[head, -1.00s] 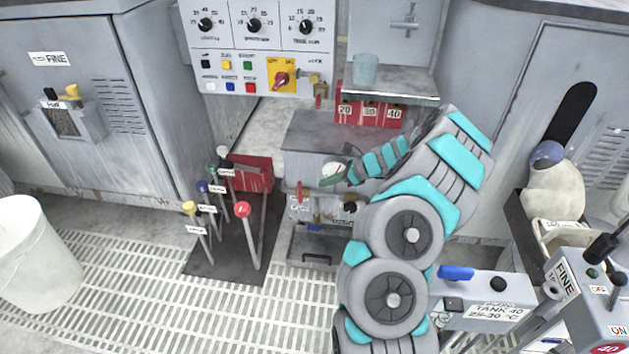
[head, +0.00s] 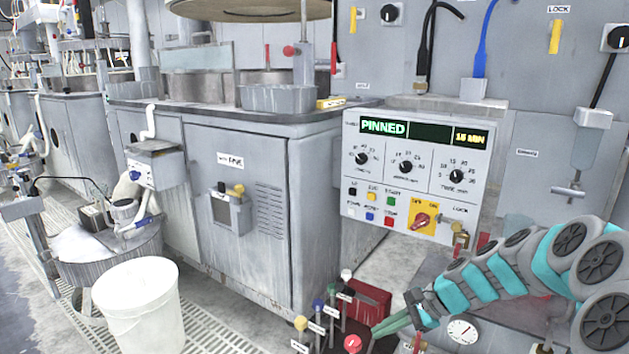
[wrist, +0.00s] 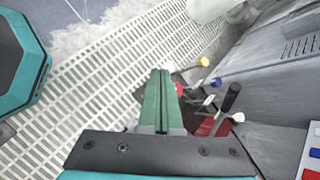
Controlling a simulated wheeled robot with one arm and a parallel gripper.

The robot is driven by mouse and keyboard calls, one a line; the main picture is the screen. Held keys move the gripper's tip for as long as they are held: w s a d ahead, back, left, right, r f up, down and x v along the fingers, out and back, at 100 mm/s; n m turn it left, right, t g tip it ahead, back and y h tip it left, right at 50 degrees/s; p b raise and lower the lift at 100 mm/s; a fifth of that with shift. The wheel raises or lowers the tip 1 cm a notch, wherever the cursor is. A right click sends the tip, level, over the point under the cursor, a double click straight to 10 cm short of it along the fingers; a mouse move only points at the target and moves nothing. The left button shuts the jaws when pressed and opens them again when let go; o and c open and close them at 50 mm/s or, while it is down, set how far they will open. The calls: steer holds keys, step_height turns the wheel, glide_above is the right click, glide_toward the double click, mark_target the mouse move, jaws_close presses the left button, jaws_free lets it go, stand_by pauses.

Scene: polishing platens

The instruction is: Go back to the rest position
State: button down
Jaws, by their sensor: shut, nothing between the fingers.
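My gripper (head: 385,328) shows at the bottom of the head view, with its arm coming in from the right. Its green fingers point down and left, close to the knobbed levers. In the wrist view the two green fingers of my gripper (wrist: 160,75) lie flat together with nothing between them. Beyond them is the slatted floor grating (wrist: 110,80). The levers stand just right of the fingertips there, with a yellow knob (wrist: 203,62) and a black-handled lever (wrist: 231,97). I cannot tell the exact gap between fingers and levers.
A control panel (head: 385,235) reads PINNED and 15 MIN. A grey cabinet labelled FINE (head: 235,255) stands left of it. A white bucket (head: 138,310) is on the grating. A red knob (head: 352,343) and a round gauge (head: 461,330) are near my arm.

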steer(key=s+a+r+n+g+h, duration=0.2)
steer(key=s+a+n, duration=0.15)
steer(key=s, duration=0.55)
steer(key=s+a+r+n+g+h, duration=0.1)
steer(key=s+a+r+n, duration=0.15)
steer(key=s+n, duration=0.4)
steer(key=s+d+n+h, duration=0.2)
steer(key=s+d, duration=0.1)
steer(key=s, duration=0.6)
steer(key=s+d+n+g+h, duration=0.1)
steer(key=s+d+n+h, duration=0.1)
steer(key=s, duration=0.8)
steer(key=shift+s+d+f+n+h, duration=0.15)
steer(key=shift+d+f+n+h, duration=0.15)
steer(key=shift+d+h, duration=0.4)
